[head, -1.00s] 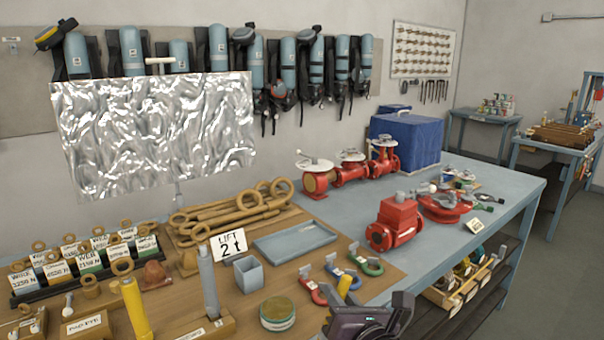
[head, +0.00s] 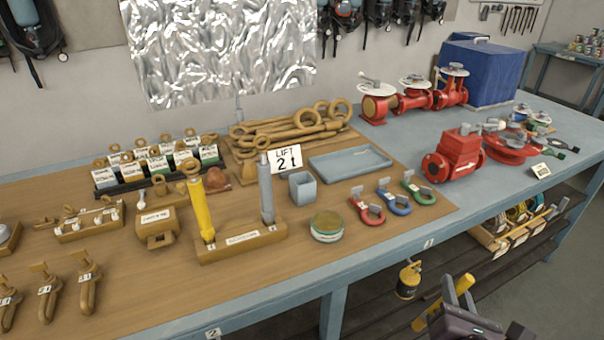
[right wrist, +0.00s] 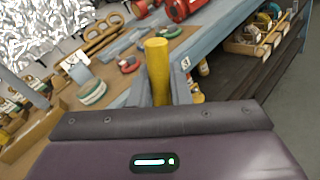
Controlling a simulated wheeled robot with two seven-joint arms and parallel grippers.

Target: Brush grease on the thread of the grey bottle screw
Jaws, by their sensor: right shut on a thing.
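The grey bottle screw (head: 266,192) stands upright in a wooden stand (head: 240,244), beside a yellow one (head: 200,210). My right gripper (head: 458,298) is at the lower right, in front of the bench edge and apart from the screw. It is shut on a yellow cylindrical handle (right wrist: 157,72), which points up between the fingers. No bristles are discernible. My left gripper is out of view.
A grey cup (head: 302,188), a grey tray (head: 350,163) and red, blue and green shackles (head: 392,202) lie near the tin. Red valves (head: 453,155) stand to the right. Bare wood (head: 270,285) lies in front of the stand. A lower shelf holds more gear.

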